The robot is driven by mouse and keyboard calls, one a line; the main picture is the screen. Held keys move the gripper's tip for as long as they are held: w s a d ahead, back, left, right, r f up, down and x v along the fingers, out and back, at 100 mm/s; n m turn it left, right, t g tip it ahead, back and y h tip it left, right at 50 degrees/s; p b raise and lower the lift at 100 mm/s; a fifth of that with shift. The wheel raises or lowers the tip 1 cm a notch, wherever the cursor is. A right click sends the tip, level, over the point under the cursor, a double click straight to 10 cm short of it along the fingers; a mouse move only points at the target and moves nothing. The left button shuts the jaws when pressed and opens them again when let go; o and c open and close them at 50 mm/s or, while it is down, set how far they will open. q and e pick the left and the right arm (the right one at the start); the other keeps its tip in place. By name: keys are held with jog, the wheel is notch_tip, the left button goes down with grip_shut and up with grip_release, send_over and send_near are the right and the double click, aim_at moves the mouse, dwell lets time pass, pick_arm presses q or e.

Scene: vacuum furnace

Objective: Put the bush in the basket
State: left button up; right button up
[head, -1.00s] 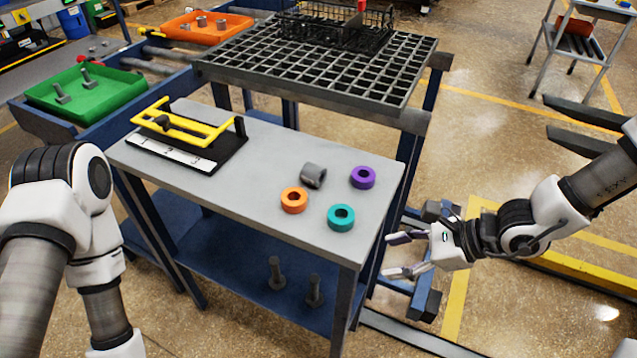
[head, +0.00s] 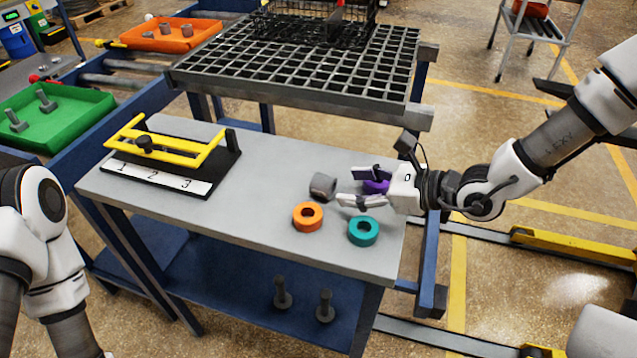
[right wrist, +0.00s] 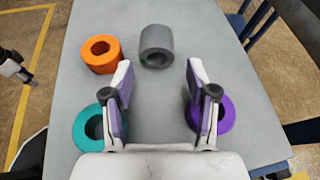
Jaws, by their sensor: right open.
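The grey bush (head: 322,186) lies on its side on the grey tabletop (head: 270,160). It also shows in the right wrist view (right wrist: 156,46), just ahead of the fingertips and roughly centred between them. My right gripper (head: 348,187) is open and empty, low over the table to the right of the bush, its fingers pointing at it. The gap between its fingers shows in the right wrist view (right wrist: 159,72). The black wire basket (head: 318,22) stands on the dark grid rack behind the table. My left gripper is out of the picture; only its arm shows at the left.
An orange ring (head: 308,217) and a teal ring (head: 363,231) lie near the bush. A purple ring (head: 376,187) is partly hidden by my right gripper. A yellow-handled fixture (head: 170,150) stands at the table's left. The grid rack (head: 290,85) rises behind.

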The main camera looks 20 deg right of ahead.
aim_at(333, 187)
jog(key=x, duration=0.6)
jog(key=shift+s+a, duration=0.1)
jog(key=shift+s, duration=0.15)
jog(key=c, duration=0.4)
grip_shut()
